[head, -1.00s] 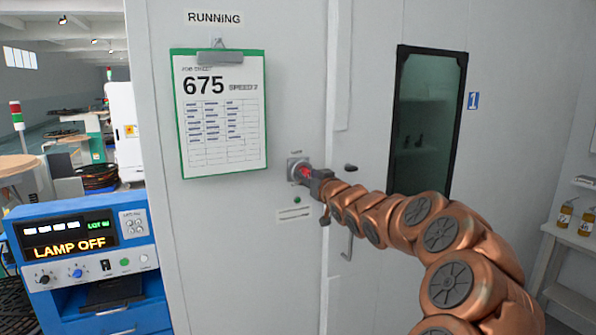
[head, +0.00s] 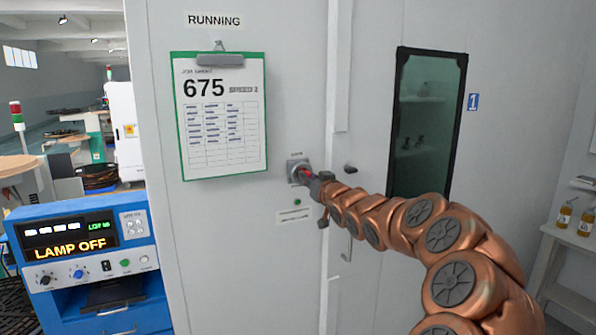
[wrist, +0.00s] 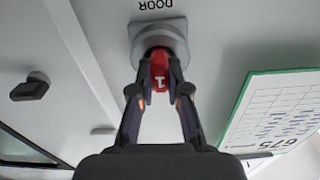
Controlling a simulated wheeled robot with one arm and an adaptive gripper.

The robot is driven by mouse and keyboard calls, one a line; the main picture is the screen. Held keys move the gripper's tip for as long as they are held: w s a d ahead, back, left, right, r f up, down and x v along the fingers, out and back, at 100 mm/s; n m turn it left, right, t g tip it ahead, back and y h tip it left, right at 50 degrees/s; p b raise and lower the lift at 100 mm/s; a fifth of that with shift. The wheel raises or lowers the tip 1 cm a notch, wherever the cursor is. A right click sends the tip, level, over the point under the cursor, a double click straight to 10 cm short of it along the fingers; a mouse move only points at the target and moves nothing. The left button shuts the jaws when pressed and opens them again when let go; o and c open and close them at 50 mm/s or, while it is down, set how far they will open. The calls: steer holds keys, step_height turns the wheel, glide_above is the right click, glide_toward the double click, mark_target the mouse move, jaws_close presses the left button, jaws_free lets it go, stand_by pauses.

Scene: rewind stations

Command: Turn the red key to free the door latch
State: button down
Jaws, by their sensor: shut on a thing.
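The red key (wrist: 159,77) sits in a round grey lock (wrist: 160,42) on a plate marked DOOR in the wrist view. My gripper (wrist: 160,85) is shut on the key, one finger on each side. A figure 1 shows on the key's face. In the head view my gripper (head: 318,183) meets the lock plate (head: 297,168) on the white cabinet wall, and only a little red of the key (head: 307,175) shows. The door (head: 385,230) with a dark window stands right of the lock and looks closed. A dark latch knob (head: 350,169) is beside the lock; it also shows in the wrist view (wrist: 30,89).
A clipboard (head: 182,120) with a sheet reading 675 hangs left of the lock. A small green light (head: 297,202) is below the lock. A blue control unit (head: 85,250) reading LAMP OFF stands at left. A shelf with bottles (head: 575,240) is at right.

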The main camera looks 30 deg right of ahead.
steer(key=shift+m+p, duration=2.3)
steer(key=shift+p, duration=0.7)
steer(key=shift+a+m, duration=0.1)
steer(key=shift+m, duration=0.6)
